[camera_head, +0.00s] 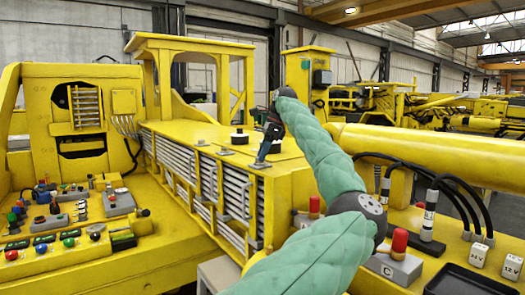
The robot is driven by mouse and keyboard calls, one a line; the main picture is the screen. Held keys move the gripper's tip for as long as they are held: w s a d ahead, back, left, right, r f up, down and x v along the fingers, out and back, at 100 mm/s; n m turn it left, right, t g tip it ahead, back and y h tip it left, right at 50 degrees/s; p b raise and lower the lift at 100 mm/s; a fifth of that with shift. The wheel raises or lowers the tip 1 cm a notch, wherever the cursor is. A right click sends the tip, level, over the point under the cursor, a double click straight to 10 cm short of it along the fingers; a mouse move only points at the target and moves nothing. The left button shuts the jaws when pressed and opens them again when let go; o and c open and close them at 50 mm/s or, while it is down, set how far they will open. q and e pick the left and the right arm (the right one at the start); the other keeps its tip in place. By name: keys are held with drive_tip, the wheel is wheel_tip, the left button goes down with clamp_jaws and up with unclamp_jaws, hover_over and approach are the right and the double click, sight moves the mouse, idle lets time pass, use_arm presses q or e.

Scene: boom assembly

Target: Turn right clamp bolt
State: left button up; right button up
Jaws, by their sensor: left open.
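My left arm, in a green sleeve, reaches up from the bottom middle of the head view. Its dark left gripper (264,152) points down over the top of the yellow louvred housing (200,137), near its front edge. The gripper is small here; it looks empty, and I cannot tell whether it touches the housing. Another dark piece is partly hidden behind the gripper. I cannot tell which part is the right clamp bolt. My right gripper is not in view.
A grey block marked C (395,266) with a red-capped knob stands at lower right, near black hoses (455,190) and a black tray (470,280). A thick yellow boom (430,150) runs along the right. Several buttons and tools crowd the left yellow deck (150,260).

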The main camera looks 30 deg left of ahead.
use_arm(q)
drive_tip(key=shift+f, duration=0.25)
drive_tip(key=c, duration=1)
